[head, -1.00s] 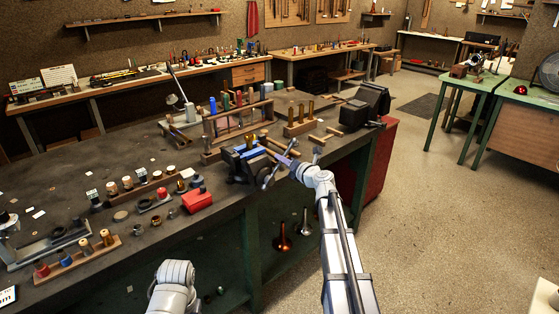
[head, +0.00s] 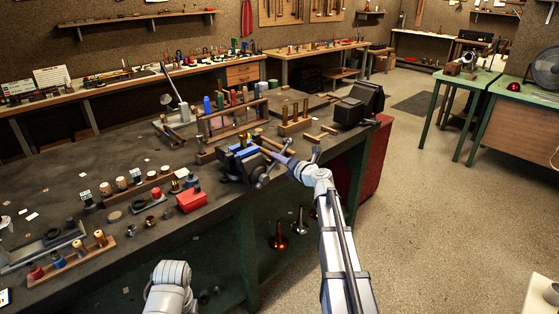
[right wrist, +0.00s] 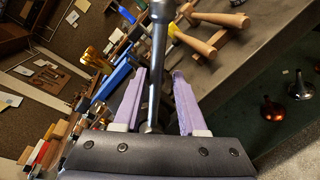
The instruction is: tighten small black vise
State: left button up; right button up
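The small black vise (head: 231,170) stands at the front edge of the dark workbench, with blue on its jaws. Its metal handle bar (head: 262,178) sticks out at the front. My right gripper (head: 277,156) is at the vise's front end, beside the handle. In the right wrist view, the two lilac fingers of the gripper (right wrist: 157,95) stand apart on either side of a grey metal bar (right wrist: 158,45). A gap shows on the right of the bar, so the fingers look open. The blue jaw part (right wrist: 113,80) lies left of them. My left gripper is out of view.
A larger black vise (head: 359,104) stands at the bench's right end. A wooden rack (head: 232,123) and wooden-handled tools (right wrist: 192,42) are close behind the small vise. A red box (head: 191,200) lies to its left. Open floor (head: 420,200) is on the right.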

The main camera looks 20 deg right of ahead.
jog(key=shift+o, duration=0.3)
jog(key=shift+w+a, duration=0.15)
jog(key=shift+a, duration=0.05)
jog(key=p+v, duration=0.1)
jog(key=v, duration=0.7)
dwell(0.5)
